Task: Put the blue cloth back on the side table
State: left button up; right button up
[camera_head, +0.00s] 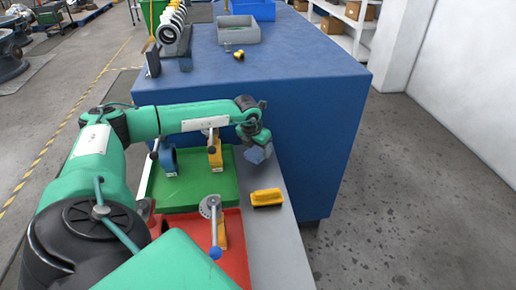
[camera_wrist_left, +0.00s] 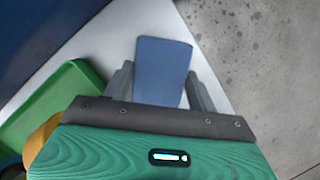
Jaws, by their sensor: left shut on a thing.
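The blue cloth (camera_head: 257,155) is a small folded piece in my left gripper (camera_head: 258,148), over the grey side table (camera_head: 276,226) near its far end. In the left wrist view the cloth (camera_wrist_left: 162,70) sticks out between the two grey fingers of my left gripper (camera_wrist_left: 162,88), which is shut on it. The pale table top (camera_wrist_left: 95,55) shows beyond. I cannot tell whether the cloth touches the table. My right gripper is not in view.
A yellow brush-like block (camera_head: 267,197) lies on the side table. A green tray (camera_head: 190,193) and a red tray (camera_head: 234,255) holding valve parts stand to its left. The big blue bench (camera_head: 300,120) rises behind. Grey floor is free on the right.

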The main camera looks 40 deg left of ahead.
aim_at(257, 151)
pick_arm(q)
notch_tip(257, 151, down, 4)
jog(key=shift+r+p, duration=0.2)
jog(key=shift+p, duration=0.1)
jog(key=shift+f, duration=0.45)
jog(key=o, duration=0.8)
jog(key=shift+o, duration=0.7)
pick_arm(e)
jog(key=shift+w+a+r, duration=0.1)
